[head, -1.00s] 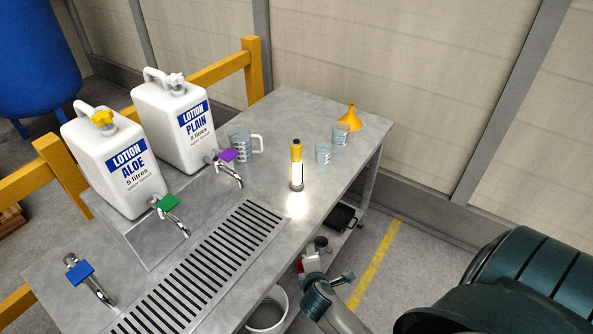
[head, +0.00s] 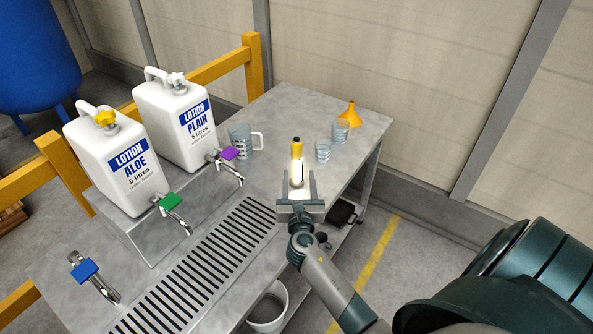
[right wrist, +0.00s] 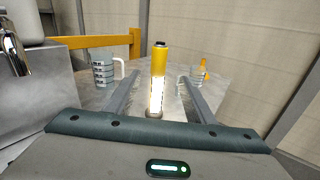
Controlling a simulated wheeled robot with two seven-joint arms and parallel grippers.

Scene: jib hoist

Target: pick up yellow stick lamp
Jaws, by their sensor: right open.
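The yellow stick lamp (head: 297,160) stands upright on the metal bench, its lit white strip facing me. It also shows in the right wrist view (right wrist: 158,75), between the two fingers and beyond the palm. My right gripper (head: 298,182) is open, its fingers pointing at the lamp from the near side. In the right wrist view the fingers (right wrist: 158,92) lie one on each side of the lamp's line. I cannot tell whether either finger touches it. The lamp's base is partly hidden by the gripper in the head view. My left gripper is not in view.
A graduated jug (head: 240,140) stands left of the lamp; two small beakers (head: 322,151) (head: 340,131) and an orange funnel (head: 350,115) stand right. Two white lotion canisters (head: 115,165) (head: 177,122) with taps stand at left. A slotted drain (head: 205,265) lies in front. A bucket (head: 268,308) is below.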

